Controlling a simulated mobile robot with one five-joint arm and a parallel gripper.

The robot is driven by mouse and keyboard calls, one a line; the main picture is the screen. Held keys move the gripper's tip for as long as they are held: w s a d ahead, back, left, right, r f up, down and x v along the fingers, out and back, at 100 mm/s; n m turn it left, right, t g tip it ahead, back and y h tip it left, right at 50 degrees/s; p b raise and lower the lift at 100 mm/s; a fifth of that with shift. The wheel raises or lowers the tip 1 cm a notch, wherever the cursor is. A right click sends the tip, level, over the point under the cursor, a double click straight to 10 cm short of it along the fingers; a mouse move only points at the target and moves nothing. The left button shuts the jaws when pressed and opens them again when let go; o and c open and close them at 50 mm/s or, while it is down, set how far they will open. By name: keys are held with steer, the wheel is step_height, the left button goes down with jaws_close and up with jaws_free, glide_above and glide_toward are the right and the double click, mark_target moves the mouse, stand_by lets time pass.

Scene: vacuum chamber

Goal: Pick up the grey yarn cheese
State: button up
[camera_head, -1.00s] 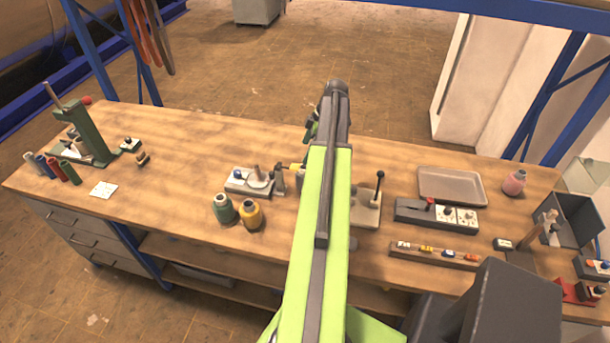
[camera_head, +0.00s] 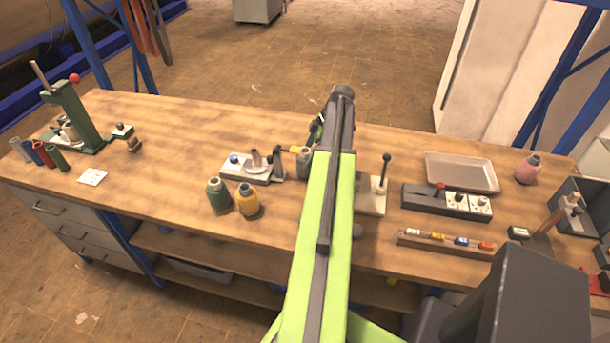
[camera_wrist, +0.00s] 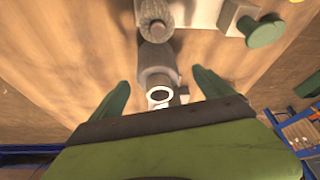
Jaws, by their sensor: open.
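The grey yarn cheese (camera_head: 303,165) stands on the workbench in the head view, just left of my arm, which hides part of it. In the wrist view a grey cylinder with a white ring at its end, seemingly the grey yarn cheese (camera_wrist: 154,58), lies ahead between my fingers. My gripper (camera_wrist: 160,78) is open, with one dark green finger on each side and visible room between them and the cylinder. In the head view my gripper is mostly hidden behind the arm.
A winding device (camera_head: 252,170) stands close left of the grey cheese. Green (camera_head: 217,196) and yellow (camera_head: 247,200) cheeses are in front of it. A lever device (camera_head: 373,195) is right of my arm. A tray (camera_head: 462,172) and pink cheese (camera_head: 528,169) are further right.

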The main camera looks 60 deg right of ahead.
mark_target(305, 158)
steer(key=shift+w+f, duration=0.1)
steer(key=shift+f, duration=0.05)
steer(key=b+x, duration=0.4)
steer(key=x, duration=0.1)
steer(key=shift+w+d+f+b, duration=0.1)
steer(key=shift+d+f+b, duration=0.05)
steer(key=shift+b, duration=0.2)
steer(key=c, duration=1.7)
steer(key=shift+r+p, duration=0.6)
steer(key=shift+p, duration=0.05)
steer(key=shift+c, duration=0.2)
steer(key=shift+r+p, duration=0.3)
steer(key=shift+r, duration=0.05)
steer(key=s+a, duration=0.1)
steer(key=a, duration=0.3)
steer(key=s+a, duration=0.1)
steer(key=a, duration=0.3)
steer(key=s+a, duration=0.2)
steer(key=a, duration=0.2)
steer(key=shift+a+f, duration=0.2)
steer(key=shift+a, duration=0.15)
step_height(305, 158, up, 14)
steer(key=p, duration=1.3)
steer(key=shift+d, duration=0.2)
